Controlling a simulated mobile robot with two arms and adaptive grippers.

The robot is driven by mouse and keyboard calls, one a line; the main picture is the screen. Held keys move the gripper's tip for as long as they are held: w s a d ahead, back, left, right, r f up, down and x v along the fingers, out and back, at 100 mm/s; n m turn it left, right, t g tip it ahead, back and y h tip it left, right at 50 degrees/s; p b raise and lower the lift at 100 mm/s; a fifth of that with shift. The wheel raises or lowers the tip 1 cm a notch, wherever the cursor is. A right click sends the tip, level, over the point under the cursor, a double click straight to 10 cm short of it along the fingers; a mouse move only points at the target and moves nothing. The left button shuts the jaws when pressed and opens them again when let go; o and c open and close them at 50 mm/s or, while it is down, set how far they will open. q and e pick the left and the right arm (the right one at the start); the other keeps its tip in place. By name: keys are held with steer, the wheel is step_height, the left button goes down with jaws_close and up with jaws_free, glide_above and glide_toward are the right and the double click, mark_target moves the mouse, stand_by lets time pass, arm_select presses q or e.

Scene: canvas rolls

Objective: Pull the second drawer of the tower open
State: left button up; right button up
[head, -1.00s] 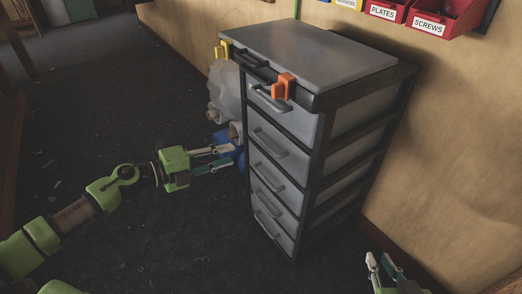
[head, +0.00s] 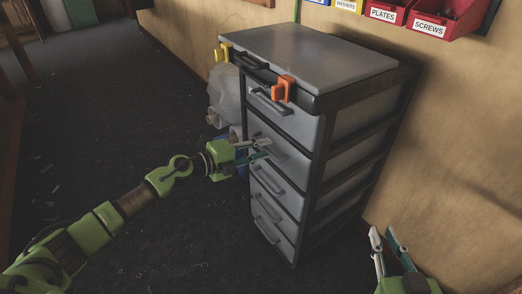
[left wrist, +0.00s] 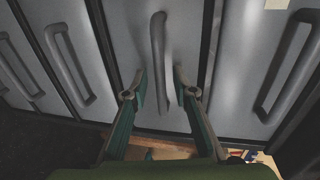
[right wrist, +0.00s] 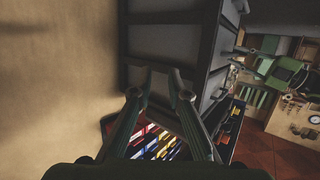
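The tower (head: 372,140) is a dark frame with several grey drawers, all looking closed. The second drawer (head: 303,168) is below the top one, and my left gripper partly covers its handle in the head view. My left gripper (head: 264,149) is in front of that drawer. In the left wrist view, the fingers (left wrist: 160,85) are open, one on each side of the lower part of the second drawer's grey handle (left wrist: 158,45), with gaps on both sides. My right gripper (head: 382,238) is open and empty to the right of the tower; it also shows in the right wrist view (right wrist: 160,80).
A wooden wall (head: 465,150) is close on the right. The dark floor (head: 120,110) at left is mostly clear.

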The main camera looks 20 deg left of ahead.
arm_select(q)
jaws_close()
